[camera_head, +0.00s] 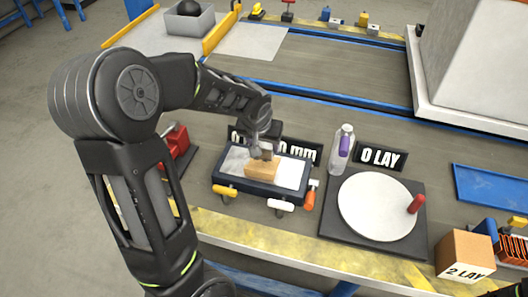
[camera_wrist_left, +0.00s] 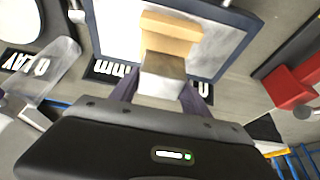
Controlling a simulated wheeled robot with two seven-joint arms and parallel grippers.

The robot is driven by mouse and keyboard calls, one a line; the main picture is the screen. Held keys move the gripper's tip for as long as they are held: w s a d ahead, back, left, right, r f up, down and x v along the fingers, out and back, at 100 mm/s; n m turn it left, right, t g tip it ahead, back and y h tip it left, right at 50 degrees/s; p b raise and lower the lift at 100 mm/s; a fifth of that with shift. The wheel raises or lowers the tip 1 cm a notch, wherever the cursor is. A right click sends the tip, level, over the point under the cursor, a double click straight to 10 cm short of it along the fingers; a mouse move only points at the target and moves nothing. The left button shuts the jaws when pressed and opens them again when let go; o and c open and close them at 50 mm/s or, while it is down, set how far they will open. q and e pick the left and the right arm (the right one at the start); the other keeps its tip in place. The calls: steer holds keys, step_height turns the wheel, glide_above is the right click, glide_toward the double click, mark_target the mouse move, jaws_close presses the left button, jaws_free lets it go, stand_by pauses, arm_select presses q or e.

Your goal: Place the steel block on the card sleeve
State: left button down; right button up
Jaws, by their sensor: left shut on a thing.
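The tan card sleeve (camera_head: 261,171) sits in a dark-rimmed tray (camera_head: 263,189) with a pale floor. My left gripper (camera_head: 265,147) is over the tray, pointing down, shut on the grey steel block (camera_wrist_left: 162,74). In the left wrist view the block is between the fingers (camera_wrist_left: 160,96) and overlaps the near part of the card sleeve (camera_wrist_left: 170,32). I cannot tell whether the block touches the sleeve or hangs just above it. The fingers partly hide the block in the head view. My right gripper is not in view.
To the right are a clear bottle (camera_head: 343,148), a white disc (camera_head: 376,206) on a dark mat and a "2 LAY" box (camera_head: 466,254). A red tool (camera_head: 176,141) is left.

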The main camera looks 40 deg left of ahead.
mark_target(264, 151)
arm_select(q)
steer(key=shift+f+b, duration=0.45)
steer(key=shift+f, duration=1.4)
steer(key=shift+f, duration=0.2)
steer(key=c, duration=0.5)
jaws_free()
steer(key=shift+r, duration=0.15)
steer(key=shift+r, duration=0.2)
steer(key=p+v, duration=0.2)
steer(key=v, duration=0.9)
steer(key=shift+s+d+r, duration=0.15)
steer(key=shift+s+r, duration=0.1)
steer(key=shift+r, duration=0.05)
